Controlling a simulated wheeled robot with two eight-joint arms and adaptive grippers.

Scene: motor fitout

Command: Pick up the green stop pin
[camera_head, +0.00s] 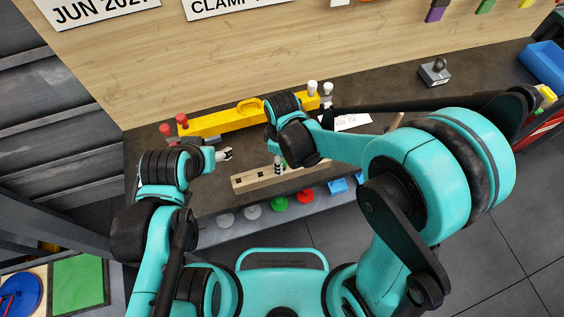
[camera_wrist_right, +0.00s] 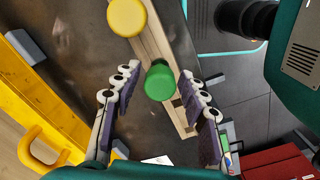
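In the right wrist view the green stop pin (camera_wrist_right: 160,82) shows its round green top at the wooden bar (camera_wrist_right: 186,122). My right gripper (camera_wrist_right: 158,74) is open, with a finger on each side of the pin and gaps between. In the head view my right gripper (camera_head: 278,165) is over the wooden bar (camera_head: 262,180), and I cannot make out the green pin there. My left gripper (camera_head: 225,155) hangs over the bench left of the bar, too small to tell whether open or shut.
A yellow-topped pin (camera_wrist_right: 127,17) stands farther along the bar. A yellow fixture (camera_head: 222,122) with red and white pins lies behind. Coloured discs (camera_head: 280,204) line the bench's front. A dark weight (camera_head: 435,72) and a blue bin (camera_head: 543,62) are at the right.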

